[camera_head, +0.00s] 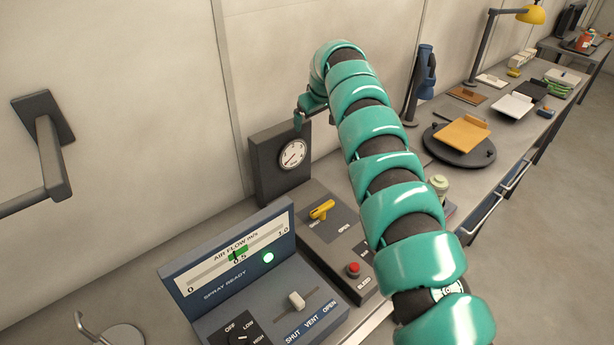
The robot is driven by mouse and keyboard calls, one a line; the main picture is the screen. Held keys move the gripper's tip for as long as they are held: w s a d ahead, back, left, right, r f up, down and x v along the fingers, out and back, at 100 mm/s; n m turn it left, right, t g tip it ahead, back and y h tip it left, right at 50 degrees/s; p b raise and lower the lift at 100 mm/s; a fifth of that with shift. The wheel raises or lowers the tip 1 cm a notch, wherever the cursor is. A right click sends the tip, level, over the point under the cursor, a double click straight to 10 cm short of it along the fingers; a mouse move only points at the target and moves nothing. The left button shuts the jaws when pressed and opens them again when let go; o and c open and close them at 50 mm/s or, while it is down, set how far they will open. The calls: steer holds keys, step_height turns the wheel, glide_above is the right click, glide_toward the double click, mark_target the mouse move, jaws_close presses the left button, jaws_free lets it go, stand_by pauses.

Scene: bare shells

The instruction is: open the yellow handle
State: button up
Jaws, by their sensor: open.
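The yellow handle (321,209) is a short lever on the sloped grey panel (330,238) in the middle of the head view. The panel is marked SHUT close below the handle and OPEN to its right. The handle lies slantwise, its left end near the SHUT mark. My teal segmented arm rises from the lower right and bends over at the top. My gripper (303,112) is small in view at the arm's end, in front of the gauge box's top right, above and apart from the handle. It is open and empty; its fingers are partly hidden.
A gauge box (280,162) stands behind the handle against the wall. A red button (353,269) is on the same panel's front. An air flow console (240,265) stands to the left. A turntable (487,152) with a tan board is on the bench to the right.

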steer(key=s+d+f+g+h, duration=0.1)
steer(key=s+f+g, duration=0.25)
steer(key=s, duration=0.35)
steer(key=n+g, duration=0.1)
steer(key=g, duration=0.1)
glide_above(322, 207)
step_height(322, 207, down, 2)
steer(key=shift+h, duration=0.3)
step_height(322, 207, down, 16)
steer(key=shift+f+b, duration=0.1)
steer(key=shift+b, duration=0.45)
steer(key=shift+d+f, duration=0.1)
steer(key=shift+f, duration=0.6)
steer(key=c, duration=0.9)
